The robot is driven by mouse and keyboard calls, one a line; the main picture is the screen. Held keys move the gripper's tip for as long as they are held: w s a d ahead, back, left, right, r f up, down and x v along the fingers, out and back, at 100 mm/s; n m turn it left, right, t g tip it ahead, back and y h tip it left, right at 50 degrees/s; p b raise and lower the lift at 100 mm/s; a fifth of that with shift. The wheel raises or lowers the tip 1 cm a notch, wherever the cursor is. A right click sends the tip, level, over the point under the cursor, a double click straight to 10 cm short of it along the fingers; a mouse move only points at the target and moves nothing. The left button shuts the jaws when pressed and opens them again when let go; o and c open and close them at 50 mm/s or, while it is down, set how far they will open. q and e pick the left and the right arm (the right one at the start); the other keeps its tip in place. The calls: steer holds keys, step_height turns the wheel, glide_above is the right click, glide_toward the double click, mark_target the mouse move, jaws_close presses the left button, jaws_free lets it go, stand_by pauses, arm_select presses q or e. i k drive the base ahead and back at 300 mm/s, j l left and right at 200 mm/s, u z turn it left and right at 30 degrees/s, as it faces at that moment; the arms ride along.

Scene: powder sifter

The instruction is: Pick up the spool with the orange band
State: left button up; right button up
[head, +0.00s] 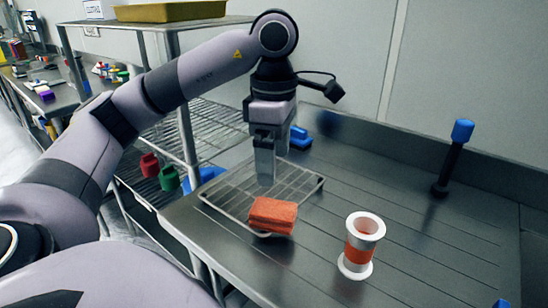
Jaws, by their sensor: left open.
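The spool with the orange band (361,246) stands upright on the grooved steel counter, right of centre. It has white flanges above and below the band. My left gripper (265,182) points down over the wire rack, to the left of the spool and farther back. It is apart from the spool, with nothing seen between its fingers. The finger gap is hard to see from this side. My right gripper is out of view.
An orange sponge-like block (272,216) rests at the front of the wire rack (316,188). A blue object (299,137) lies behind my gripper. A dark post with a blue top (452,160) stands at the back right. The counter (420,230) around the spool is clear.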

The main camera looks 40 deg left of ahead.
mark_target(364, 228)
steer(key=k, duration=1)
